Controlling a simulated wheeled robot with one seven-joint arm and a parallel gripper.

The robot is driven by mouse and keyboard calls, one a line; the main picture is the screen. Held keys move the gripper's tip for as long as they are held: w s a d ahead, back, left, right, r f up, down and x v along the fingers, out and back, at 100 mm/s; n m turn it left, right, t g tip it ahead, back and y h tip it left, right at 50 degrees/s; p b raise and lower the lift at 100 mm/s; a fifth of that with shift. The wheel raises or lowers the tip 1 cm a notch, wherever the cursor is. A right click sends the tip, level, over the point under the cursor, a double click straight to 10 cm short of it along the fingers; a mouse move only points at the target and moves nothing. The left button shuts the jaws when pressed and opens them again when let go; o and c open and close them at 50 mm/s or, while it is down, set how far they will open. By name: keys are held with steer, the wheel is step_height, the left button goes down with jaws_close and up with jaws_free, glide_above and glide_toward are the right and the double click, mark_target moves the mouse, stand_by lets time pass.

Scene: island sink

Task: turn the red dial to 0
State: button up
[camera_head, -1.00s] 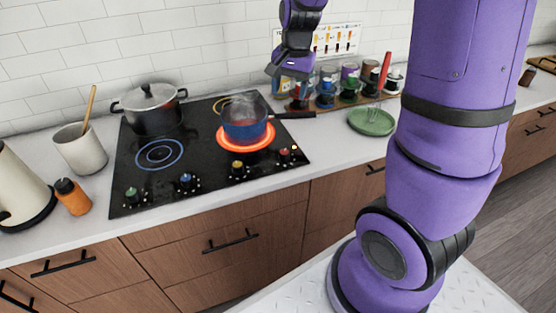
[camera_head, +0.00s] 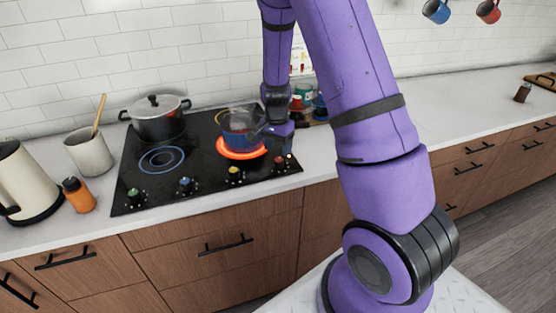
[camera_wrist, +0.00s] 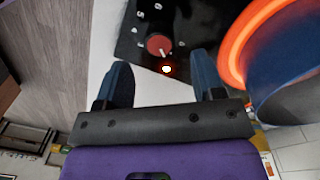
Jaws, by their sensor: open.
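The red dial (camera_wrist: 158,44) sits on the black cooktop near its corner, with white marks around it and a lit red light beside it. In the wrist view my gripper (camera_wrist: 163,76) is open and empty, its two dark fingers apart on either side of the space just short of the dial. It does not appear to touch the dial. In the head view my gripper (camera_head: 281,130) points down over the cooktop's right front corner and partly blocks that area. The dial's exact setting is too small to read.
A blue pot (camera_head: 238,129) stands on the glowing red burner (camera_head: 240,154), close to my gripper. A yellow dial (camera_head: 234,171), blue dial (camera_head: 185,184) and green dial (camera_head: 134,194) line the front edge. A lidded pot (camera_head: 157,120) is at the back left.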

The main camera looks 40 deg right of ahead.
mark_target(278, 159)
steer(key=shift+s+d+f, duration=0.1)
steer(key=shift+f, duration=2.55)
steer(key=shift+c, duration=0.3)
steer(key=c, duration=0.9)
steer(key=shift+o, duration=0.2)
steer(key=shift+n, duration=0.3)
steer(key=n, duration=0.3)
steer(key=shift+n, duration=2.1)
